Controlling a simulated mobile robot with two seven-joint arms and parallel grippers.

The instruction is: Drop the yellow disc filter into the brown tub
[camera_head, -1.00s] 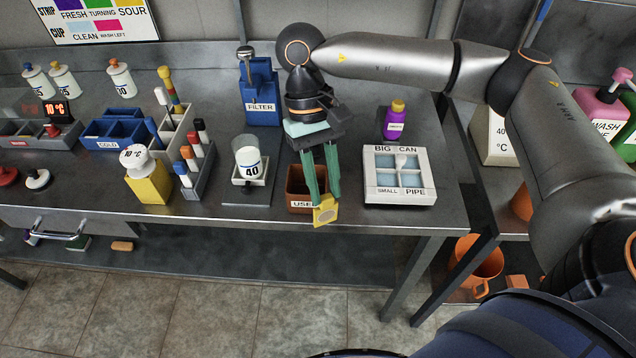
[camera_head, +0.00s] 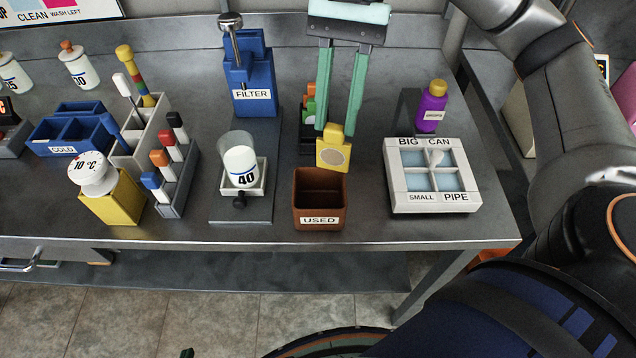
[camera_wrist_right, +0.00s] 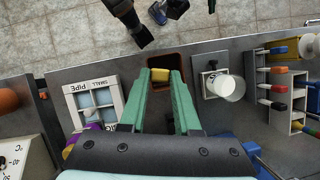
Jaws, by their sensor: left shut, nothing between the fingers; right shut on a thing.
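The yellow disc filter (camera_head: 333,152), a small yellow block with a round grey disc, is between the green fingertips of my right gripper (camera_head: 337,127). The gripper is shut on it and points down. In the right wrist view the filter (camera_wrist_right: 160,75) shows between the fingertips. The brown tub (camera_head: 320,218), labelled USED, stands open near the table's front edge. In the head view the filter appears just above the tub's back rim; its exact height is unclear. The tub's visible inside looks empty. Only a small tip of my left gripper (camera_head: 188,353) shows at the bottom edge; it is shut and empty.
A blue FILTER holder (camera_head: 254,85) stands behind left. A white cup labelled 40 (camera_head: 240,167) is left of the tub. A white sorting box (camera_head: 434,200) and a purple bottle (camera_head: 432,108) are to the right. A dark rack with coloured items (camera_head: 308,130) stands behind the tub.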

